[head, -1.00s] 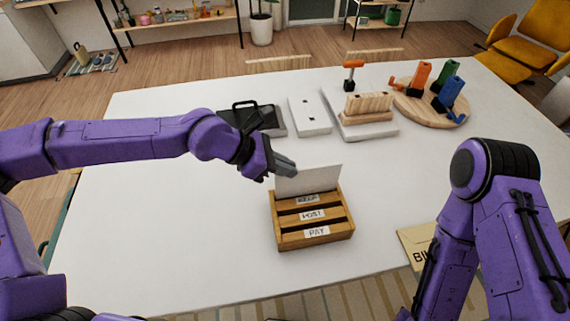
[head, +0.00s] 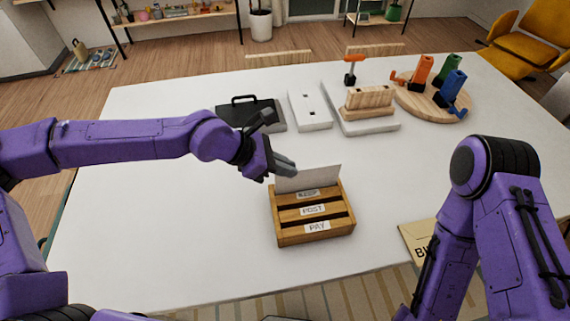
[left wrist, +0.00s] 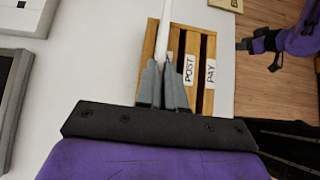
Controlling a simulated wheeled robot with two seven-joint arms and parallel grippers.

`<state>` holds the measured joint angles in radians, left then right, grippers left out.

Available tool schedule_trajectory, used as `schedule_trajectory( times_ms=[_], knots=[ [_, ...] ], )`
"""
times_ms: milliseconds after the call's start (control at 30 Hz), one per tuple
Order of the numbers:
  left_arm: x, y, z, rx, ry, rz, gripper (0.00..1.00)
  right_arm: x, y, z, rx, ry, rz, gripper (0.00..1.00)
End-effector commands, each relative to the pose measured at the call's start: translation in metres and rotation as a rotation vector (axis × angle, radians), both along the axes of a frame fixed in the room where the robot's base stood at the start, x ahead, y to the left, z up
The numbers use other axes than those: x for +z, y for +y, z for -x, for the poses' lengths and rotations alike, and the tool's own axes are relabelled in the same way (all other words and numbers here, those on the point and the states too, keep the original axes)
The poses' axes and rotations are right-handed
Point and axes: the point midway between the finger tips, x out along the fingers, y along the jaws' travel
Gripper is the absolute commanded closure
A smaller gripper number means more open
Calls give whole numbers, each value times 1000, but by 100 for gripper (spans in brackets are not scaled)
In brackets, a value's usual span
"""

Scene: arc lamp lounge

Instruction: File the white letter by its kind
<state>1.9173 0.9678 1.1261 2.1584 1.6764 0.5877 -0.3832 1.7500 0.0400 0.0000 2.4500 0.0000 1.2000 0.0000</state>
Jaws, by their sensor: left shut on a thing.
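The white letter (head: 308,178) stands upright at the back of the wooden letter rack (head: 316,236), its lower part hidden by the rack. It is in the rear slot, behind the top label, which seems to read KEEP; POST and PAY are on the rows in front. My left gripper (head: 290,171) is shut on the letter's upper left part. In the left wrist view the fingers (left wrist: 164,88) pinch the letter (left wrist: 165,35), seen edge-on. My right gripper (left wrist: 259,56) shows small in that view, fingers apart and empty, past the table's edge.
A tan envelope (head: 415,238) marked with partly hidden letters lies at the table's front right, by my right arm. A black case (head: 235,115), a white panel (head: 310,112), a wooden block on a grey base and a round board (head: 455,105) stand behind. The table's left side is clear.

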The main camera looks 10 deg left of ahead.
Motion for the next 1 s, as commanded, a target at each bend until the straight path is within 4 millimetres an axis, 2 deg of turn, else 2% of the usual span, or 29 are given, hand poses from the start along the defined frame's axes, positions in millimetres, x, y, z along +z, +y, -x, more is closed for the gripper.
schedule_trajectory(
  times_ms=[167,200,267,533,633,1000],
  knots=[
    [0,0,0,0,0,0,100,0,0,0,0,0,0,57],
    [0,0,0,0,0,0,79,0,0,0,0,0,0,57],
    [0,0,0,0,0,0,62,0,0,0,0,0,0,57],
    [1,0,0,0,0,0,62,0,0,0,0,0,0,57],
    [6,7,1,4,0,1,62,-3,0,0,0,0,0,57],
    [59,64,20,4,-3,2,62,-22,0,0,0,0,0,57]
  ],
)
